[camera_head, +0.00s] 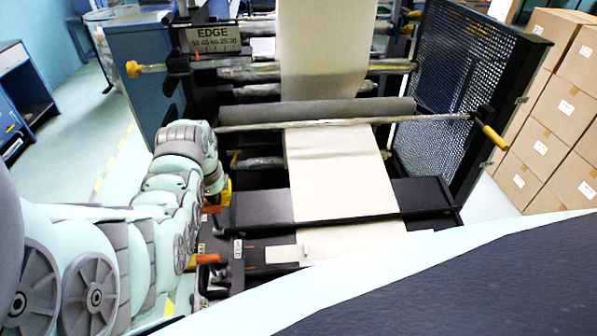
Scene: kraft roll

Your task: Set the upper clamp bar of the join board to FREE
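The join board (424,228) is a dark flat board with pale kraft web (335,180) running down over it. Its upper clamp bar (415,195) is a wide dark bar crossing the board, with an orange lever (211,209) at its left end. A second orange lever (207,258) sits lower, beside a small white label (238,249) too small to read. My arm comes in from the left and bends down near the upper lever. My gripper (215,183) is at the arm's far end, left of the board; its fingers are not clearly visible. I cannot tell whether it touches the lever.
A grey roller (330,110) and a rod with a yellow handle (494,137) cross above the board. A mesh guard (470,65) stands right, with stacked cartons (560,110) beyond. An EDGE scale plate (212,40) is at upper left. Open floor (75,130) lies left.

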